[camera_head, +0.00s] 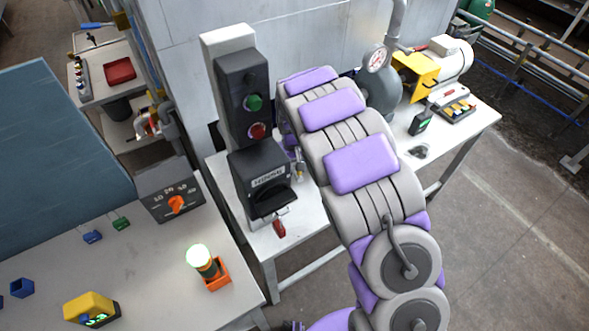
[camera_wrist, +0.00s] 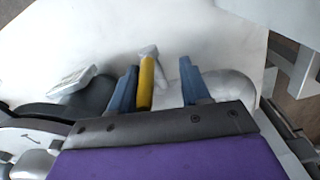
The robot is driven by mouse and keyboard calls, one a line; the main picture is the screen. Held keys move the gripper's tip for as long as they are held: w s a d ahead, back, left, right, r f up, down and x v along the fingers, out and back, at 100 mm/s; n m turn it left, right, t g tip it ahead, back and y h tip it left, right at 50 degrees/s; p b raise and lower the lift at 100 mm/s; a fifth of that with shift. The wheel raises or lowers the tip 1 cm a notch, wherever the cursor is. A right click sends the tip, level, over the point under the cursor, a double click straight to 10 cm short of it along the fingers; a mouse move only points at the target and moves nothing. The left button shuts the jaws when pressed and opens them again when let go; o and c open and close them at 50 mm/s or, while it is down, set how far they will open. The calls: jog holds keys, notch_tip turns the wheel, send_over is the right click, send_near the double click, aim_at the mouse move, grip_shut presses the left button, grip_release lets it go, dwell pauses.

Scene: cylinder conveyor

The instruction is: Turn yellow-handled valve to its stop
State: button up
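The valve's yellow handle (camera_wrist: 147,82) shows in the wrist view, with a grey metal end at its top. My gripper (camera_wrist: 160,66) is open, with one blue-grey finger on each side of the handle. The handle lies close to the left finger, and a wide gap is left towards the right finger. I cannot tell whether the left finger touches it. A rounded grey metal body (camera_wrist: 229,86) lies behind and right of the right finger. In the head view my arm hides the gripper and the yellow handle.
A control post with green and red buttons (camera_head: 257,132) stands left of my arm, above a black switch box (camera_head: 262,180). A pressure gauge (camera_head: 376,58) and a yellow-and-white motor (camera_head: 447,58) are at the right. A workbench (camera_head: 140,262) with a lamp (camera_head: 200,257) fills the lower left.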

jog(key=shift+d+f, duration=0.15)
jog(key=shift+d, duration=0.35)
jog(key=shift+d+f, duration=0.15)
jog(key=shift+d, duration=0.35)
jog(key=shift+d+r, duration=0.1)
jog(key=shift+d, duration=0.25)
jog(key=shift+a, duration=0.8)
jog(key=c, duration=0.5)
jog(key=shift+a, duration=0.1)
jog(key=shift+c, duration=1.4)
jog(key=shift+d, duration=0.35)
grip_shut()
jog(key=shift+a, duration=0.1)
